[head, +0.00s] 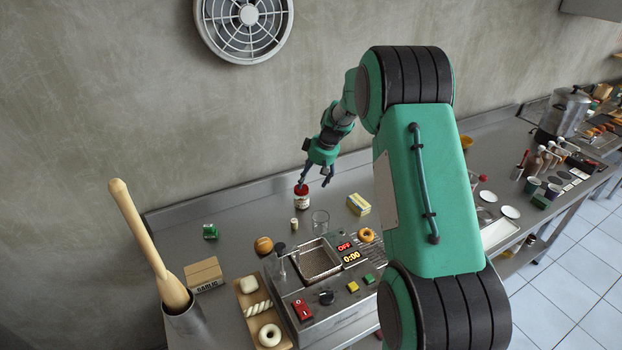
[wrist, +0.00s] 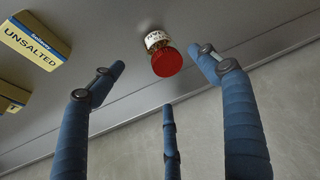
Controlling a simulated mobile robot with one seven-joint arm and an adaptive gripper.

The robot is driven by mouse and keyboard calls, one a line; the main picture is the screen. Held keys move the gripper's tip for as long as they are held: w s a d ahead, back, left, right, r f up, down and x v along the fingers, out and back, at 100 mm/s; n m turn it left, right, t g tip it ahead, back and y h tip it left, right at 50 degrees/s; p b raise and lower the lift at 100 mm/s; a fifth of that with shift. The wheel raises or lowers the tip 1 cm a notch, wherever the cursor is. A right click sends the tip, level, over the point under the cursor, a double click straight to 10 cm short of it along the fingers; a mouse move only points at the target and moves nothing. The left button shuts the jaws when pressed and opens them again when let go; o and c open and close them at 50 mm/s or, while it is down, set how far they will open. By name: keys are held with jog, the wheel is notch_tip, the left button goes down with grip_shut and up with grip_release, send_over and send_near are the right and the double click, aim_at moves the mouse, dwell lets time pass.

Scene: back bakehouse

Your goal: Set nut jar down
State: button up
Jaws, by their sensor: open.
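The nut jar (head: 301,200), a small glass jar with a red lid and a white label, stands upright on the steel counter near the back wall. In the wrist view the jar (wrist: 167,61) shows its red lid and part of its label, between and beyond my fingertips. My gripper (head: 315,184) is open, with its blue fingers spread above and beside the jar. In the wrist view my gripper (wrist: 162,60) shows clear gaps on both sides of the jar, and no finger appears to touch it. The jar's base is hidden in the wrist view.
A yellow unsalted butter box (head: 358,204) stands right of the jar. An empty glass (head: 320,222) and a small corked bottle (head: 294,224) stand in front. A fryer (head: 330,292) and a pastry tray (head: 246,301) lie nearer. The counter left of the jar is mostly clear.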

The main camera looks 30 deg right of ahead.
jog(key=s+a+r+m, duration=0.1)
jog(key=s+a+r, duration=0.7)
jog(key=s+r, duration=0.25)
jog(key=s+a+r, duration=0.7)
jog(key=s+r, duration=0.2)
jog(key=r, duration=0.3)
jog(key=s+a+r+m+t, duration=0.1)
jog(key=s+a, duration=0.3)
jog(key=s, duration=1.1)
jog(key=s+a+r+m+t+h, duration=0.1)
jog(key=s+a, duration=0.3)
jog(key=s, duration=1.1)
jog(key=shift+s+a+m+h, duration=0.15)
jog(key=shift+s+m+h, duration=0.15)
jog(key=shift+m, duration=0.2)
jog(key=shift+r, duration=0.1)
jog(key=shift+f+b, duration=0.55)
jog(key=shift+b, duration=0.05)
